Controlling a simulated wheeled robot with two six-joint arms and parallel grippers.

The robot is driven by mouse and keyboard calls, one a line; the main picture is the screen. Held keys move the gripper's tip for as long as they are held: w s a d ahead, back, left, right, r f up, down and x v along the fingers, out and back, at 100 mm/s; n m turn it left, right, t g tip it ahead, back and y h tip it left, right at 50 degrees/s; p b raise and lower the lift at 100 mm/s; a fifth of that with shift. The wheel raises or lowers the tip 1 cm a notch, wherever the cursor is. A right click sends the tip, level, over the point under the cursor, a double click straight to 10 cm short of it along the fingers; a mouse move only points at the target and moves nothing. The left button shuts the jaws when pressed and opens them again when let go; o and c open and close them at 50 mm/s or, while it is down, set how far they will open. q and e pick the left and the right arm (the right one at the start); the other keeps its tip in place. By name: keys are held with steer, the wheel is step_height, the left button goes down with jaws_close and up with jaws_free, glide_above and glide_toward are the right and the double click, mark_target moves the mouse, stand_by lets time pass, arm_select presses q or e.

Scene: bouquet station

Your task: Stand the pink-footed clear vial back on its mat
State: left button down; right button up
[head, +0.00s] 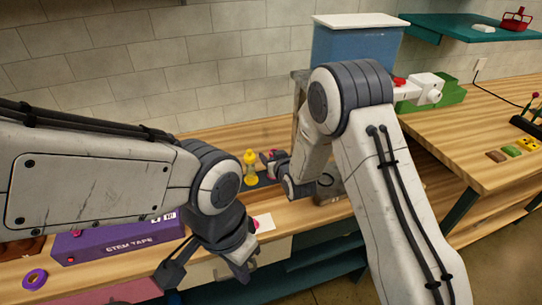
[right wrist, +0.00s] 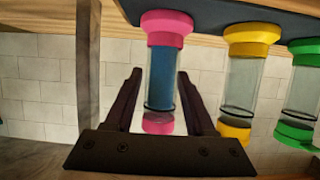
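The pink-footed clear vial (right wrist: 166,72) shows upside down in the right wrist view, its pink foot (right wrist: 166,27) up at the dark mat (right wrist: 225,12). Blue shows within its glass. I cannot tell whether the foot touches the mat. In the head view only small pink parts (head: 267,156) show beside my right gripper. My left gripper (head: 247,258) hangs low at the table's front edge, near a white card (head: 264,223); its finger gap is unclear.
A yellow vial (right wrist: 242,85) and a green vial (right wrist: 302,90) stand in line beside the pink one. A purple stem tape box (head: 118,238) is at left. A blue bin (head: 350,48) stands behind my right arm.

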stand_by(0.3)
steer(key=shift+r+p, duration=0.3)
steer(key=s+d+r+n+g+h+b, duration=0.1)
steer(key=s+g, duration=0.3)
steer(key=s, duration=0.9)
steer(key=s+d+r+n+g+h+b, duration=0.1)
steer(key=s+r+g, duration=0.3)
steer(key=s, duration=1)
steer(key=s+d+r+n+g+h+b, duration=0.1)
steer(key=s+g, duration=0.3)
steer(key=s, duration=1)
steer(key=shift+d+r+n+g, duration=0.4)
steer(key=shift+d+r, duration=0.15)
steer(key=shift+r, duration=0.3)
